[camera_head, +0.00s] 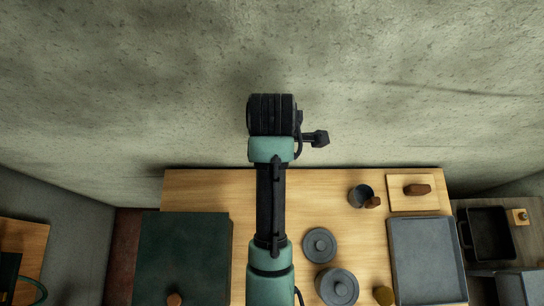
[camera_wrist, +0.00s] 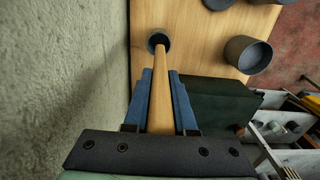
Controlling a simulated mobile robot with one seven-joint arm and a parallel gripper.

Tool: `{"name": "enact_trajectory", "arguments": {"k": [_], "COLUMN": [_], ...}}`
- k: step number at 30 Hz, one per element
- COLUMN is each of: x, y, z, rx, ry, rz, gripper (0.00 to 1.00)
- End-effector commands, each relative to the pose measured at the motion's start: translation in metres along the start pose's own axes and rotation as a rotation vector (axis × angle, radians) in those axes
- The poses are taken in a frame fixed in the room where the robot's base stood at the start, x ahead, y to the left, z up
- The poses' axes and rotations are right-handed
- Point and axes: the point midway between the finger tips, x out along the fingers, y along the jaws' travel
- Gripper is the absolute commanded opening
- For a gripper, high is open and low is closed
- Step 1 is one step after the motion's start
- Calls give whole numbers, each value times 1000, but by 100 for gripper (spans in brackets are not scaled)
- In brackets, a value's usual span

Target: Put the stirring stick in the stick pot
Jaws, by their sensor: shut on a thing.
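In the wrist view my gripper (camera_wrist: 160,82) has its blue fingers shut on a pale wooden stirring stick (camera_wrist: 161,95). The stick points away from the wrist, and its narrow far end overlaps the opening of a small dark round pot (camera_wrist: 151,37), which looks like the stick pot. I cannot tell whether the tip is above the opening or inside it. The pot stands on the wooden table, close to the wall. In the head view I cannot make out the fingers or the stick, and my arm covers the middle of the table.
The wooden table (camera_head: 300,187) runs along a concrete wall (camera_head: 400,60). A dark green box (camera_head: 180,255) stands at its left. A grey lid (camera_head: 312,251), a round grey pot (camera_head: 326,289), a dark cup (camera_head: 356,197) and a grey tray (camera_head: 427,262) are to the right.

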Motion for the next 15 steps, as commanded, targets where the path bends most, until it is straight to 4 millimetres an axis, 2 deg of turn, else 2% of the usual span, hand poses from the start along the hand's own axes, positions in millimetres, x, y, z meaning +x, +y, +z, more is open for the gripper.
{"name": "enact_trajectory", "arguments": {"k": [1,4,9,15], "x": [18,42,70,88], "y": [0,-1,-1,0], "z": [0,0,0,0], "rx": [0,0,1,1], "ry": [0,0,0,0], "rz": [-1,-5,-3,0], "gripper": [0,0,0,0]}}
